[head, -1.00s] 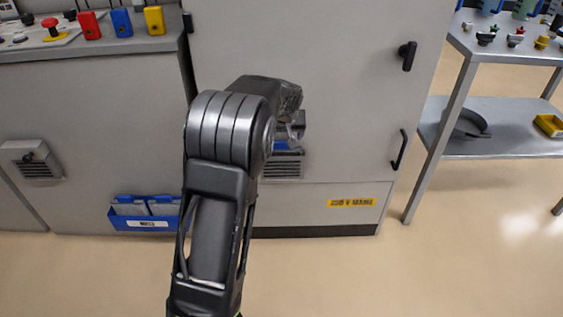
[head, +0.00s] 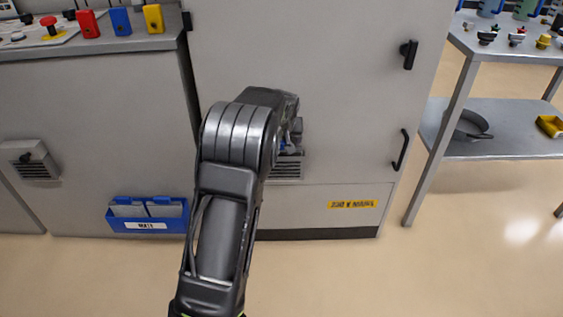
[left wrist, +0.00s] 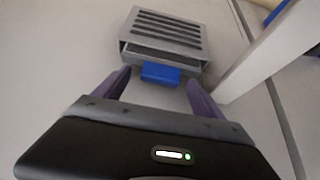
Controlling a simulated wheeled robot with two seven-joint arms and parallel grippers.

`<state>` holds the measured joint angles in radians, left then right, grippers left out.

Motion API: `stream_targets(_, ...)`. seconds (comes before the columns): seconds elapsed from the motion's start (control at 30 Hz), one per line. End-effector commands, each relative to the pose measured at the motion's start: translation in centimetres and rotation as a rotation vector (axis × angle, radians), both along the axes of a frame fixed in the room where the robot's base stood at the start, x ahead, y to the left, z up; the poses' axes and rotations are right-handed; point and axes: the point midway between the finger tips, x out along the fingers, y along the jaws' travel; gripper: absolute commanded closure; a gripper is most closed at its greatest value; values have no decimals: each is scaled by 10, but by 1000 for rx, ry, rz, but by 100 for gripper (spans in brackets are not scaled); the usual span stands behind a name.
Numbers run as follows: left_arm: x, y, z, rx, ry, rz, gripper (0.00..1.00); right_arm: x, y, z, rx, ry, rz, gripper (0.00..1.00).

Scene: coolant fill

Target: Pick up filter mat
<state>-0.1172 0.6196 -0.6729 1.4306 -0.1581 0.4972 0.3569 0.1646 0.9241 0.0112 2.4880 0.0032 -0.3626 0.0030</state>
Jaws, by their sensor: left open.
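A grey slotted vent housing (left wrist: 167,35) on the cabinet front shows in the left wrist view. A blue tab (left wrist: 160,73) sticks out of its open edge; the filter mat it seems to belong to is hidden inside. My left gripper (left wrist: 159,82) is open, its two fingers on either side of the tab, with no visible contact. In the head view my left gripper (head: 295,130) is mostly hidden behind my arm, just above the vent's slotted face (head: 287,167). My right gripper is out of view.
A tall grey cabinet (head: 340,100) with black handles (head: 400,150) stands in front. A second vent (head: 30,160) is on the left cabinet. A metal shelf table (head: 500,143) is at right. The floor in front is clear.

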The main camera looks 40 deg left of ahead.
Motion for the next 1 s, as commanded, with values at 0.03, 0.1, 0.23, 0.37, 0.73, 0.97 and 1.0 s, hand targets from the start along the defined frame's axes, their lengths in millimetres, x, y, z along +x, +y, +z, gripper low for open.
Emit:
stream_targets(0.03,0,0,0,0,0,0,20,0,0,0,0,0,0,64)
stream_targets(0.1,0,0,0,0,0,0,20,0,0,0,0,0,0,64)
stream_targets(0.23,0,0,0,0,0,0,20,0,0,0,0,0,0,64)
stream_targets(0.37,0,0,0,0,0,0,20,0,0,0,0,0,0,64)
stream_targets(0.73,0,0,0,0,0,0,49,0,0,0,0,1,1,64)
stream_targets(0.97,0,0,0,0,0,0,68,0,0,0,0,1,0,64)
stream_targets(1.0,0,0,0,0,0,0,72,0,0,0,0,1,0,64)
